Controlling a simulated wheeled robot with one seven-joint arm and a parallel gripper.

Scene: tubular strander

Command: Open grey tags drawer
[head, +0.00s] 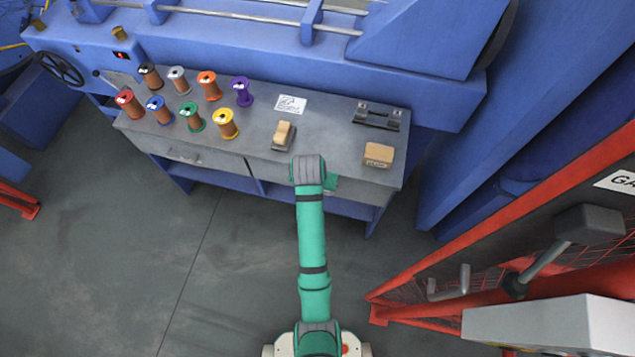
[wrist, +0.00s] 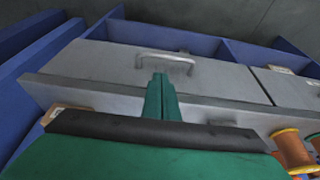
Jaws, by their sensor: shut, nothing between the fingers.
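The grey drawer (wrist: 105,68) fills the middle of the wrist view and looks shut in the workbench front. Its pale bar handle (wrist: 165,57) is on the drawer front. My gripper (wrist: 160,78) is shut and empty, its green fingertips in line with the handle and very close to it; I cannot tell whether they touch. In the head view the right drawer front (head: 362,190) shows beside my arm, which hides its handle and most of my gripper. A second grey drawer (head: 185,156) with its own handle is to the left.
On the grey bench top (head: 330,130) stand several coloured spools (head: 209,86), a wood-topped brush-like tool (head: 284,135), a tan box (head: 379,154) and a dark metal holder (head: 379,116). A red mesh frame (head: 470,255) stands at right. The floor (head: 120,260) at left is clear.

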